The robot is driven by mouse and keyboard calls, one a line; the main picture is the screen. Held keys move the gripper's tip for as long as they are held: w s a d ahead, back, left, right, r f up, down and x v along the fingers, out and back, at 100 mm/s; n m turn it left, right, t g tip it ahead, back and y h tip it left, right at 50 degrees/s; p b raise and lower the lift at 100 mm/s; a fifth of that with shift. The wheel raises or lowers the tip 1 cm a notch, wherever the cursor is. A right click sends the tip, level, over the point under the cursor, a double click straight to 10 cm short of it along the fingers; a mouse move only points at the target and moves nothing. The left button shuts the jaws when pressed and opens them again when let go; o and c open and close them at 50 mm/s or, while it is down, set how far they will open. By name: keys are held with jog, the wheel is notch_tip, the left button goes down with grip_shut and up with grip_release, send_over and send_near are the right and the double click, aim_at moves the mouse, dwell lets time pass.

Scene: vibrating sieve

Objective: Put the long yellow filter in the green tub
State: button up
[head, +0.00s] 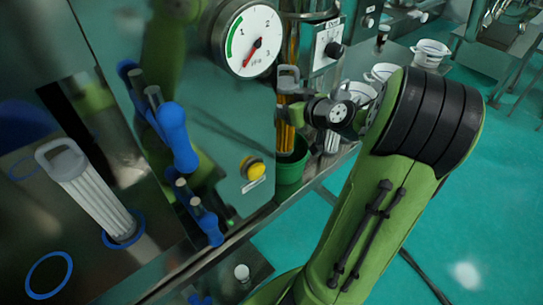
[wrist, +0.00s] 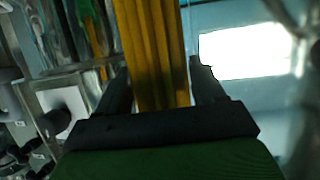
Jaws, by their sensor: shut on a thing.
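The long yellow filter (head: 285,136) hangs roughly upright with a grey handle at its top. In the wrist view the ribbed yellow filter (wrist: 153,50) runs between the two dark fingers. My gripper (head: 297,112) is shut on it in its upper part. The green tub (head: 291,170) stands just below. The filter's lower end overlaps the tub's mouth in the head view. I cannot tell how deep it sits or whether it touches the tub.
A white filter (head: 93,193) with a grey handle stands in a blue ring at the left. The steel cabinet with a pressure gauge (head: 251,42), blue handles (head: 177,136) and a yellow button (head: 254,169) is left of the tub. White bowls (head: 430,50) stand behind on the counter.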

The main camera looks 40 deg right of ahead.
aim_at(292, 131)
notch_tip(292, 131, down, 8)
jog(key=shift+s+f+b, duration=0.15)
jog(key=shift+f+b, duration=0.05)
jog(key=shift+b, duration=0.25)
jog(key=shift+f, duration=0.1)
jog(key=o, duration=1.5)
jog(key=shift+r, duration=0.2)
jog(key=v, duration=1.2)
jog(key=shift+d+b, duration=0.1)
jog(key=shift+b, duration=0.3)
